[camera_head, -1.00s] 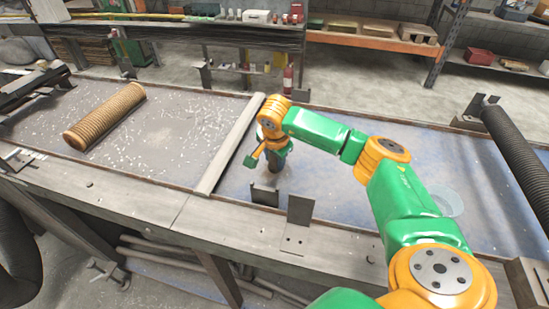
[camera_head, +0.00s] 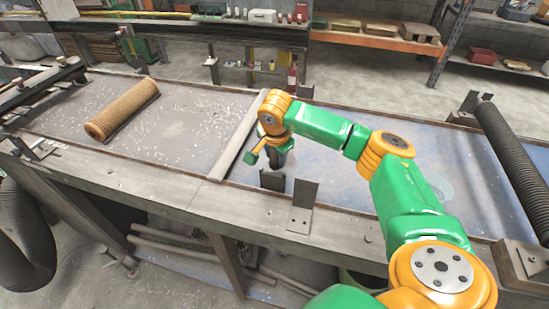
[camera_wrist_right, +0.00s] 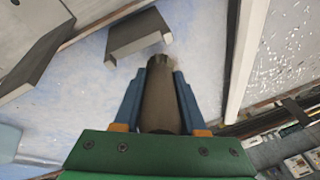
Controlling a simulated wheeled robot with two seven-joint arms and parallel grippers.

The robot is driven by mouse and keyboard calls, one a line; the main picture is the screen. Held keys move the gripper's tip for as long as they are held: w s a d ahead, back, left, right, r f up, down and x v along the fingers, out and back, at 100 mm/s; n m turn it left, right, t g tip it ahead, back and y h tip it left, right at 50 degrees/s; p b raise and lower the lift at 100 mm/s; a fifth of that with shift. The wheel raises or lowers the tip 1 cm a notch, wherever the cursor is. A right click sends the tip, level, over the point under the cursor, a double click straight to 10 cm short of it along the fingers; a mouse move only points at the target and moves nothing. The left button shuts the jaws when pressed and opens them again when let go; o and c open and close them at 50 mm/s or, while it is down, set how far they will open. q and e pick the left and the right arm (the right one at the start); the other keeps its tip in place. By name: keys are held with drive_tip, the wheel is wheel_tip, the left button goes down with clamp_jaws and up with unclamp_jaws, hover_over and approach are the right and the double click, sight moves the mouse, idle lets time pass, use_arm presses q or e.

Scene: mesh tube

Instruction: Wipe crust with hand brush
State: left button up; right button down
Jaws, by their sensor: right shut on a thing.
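My right gripper (camera_head: 276,156) is over the blue-grey right section of the bench, just right of the raised divider. In the right wrist view, its two blue fingers (camera_wrist_right: 159,92) are shut on a brown-grey tapered handle (camera_wrist_right: 160,98), which appears to be the hand brush's. Its bristles cannot be made out. White crust flecks (camera_head: 180,102) are scattered over the left section, around a tan ribbed tube (camera_head: 122,110) lying at its left. The gripper is apart from both. My left gripper is not in view.
The raised divider (camera_head: 238,142) separates the two bench sections. A metal bracket (camera_head: 304,200) stands on the front edge, right of the gripper. A black ribbed roller (camera_head: 513,160) lies at the far right. Loaded shelves (camera_head: 375,40) stand behind.

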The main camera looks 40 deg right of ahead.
wheel_tip(320, 180, up, 2)
drive_tip(key=shift+w+d+p, duration=0.15)
drive_tip(key=shift+p, duration=0.4)
drive_tip(key=shift+r+p, duration=1.05)
drive_tip(key=shift+r, duration=0.35)
drive_tip(key=shift+f, duration=0.1)
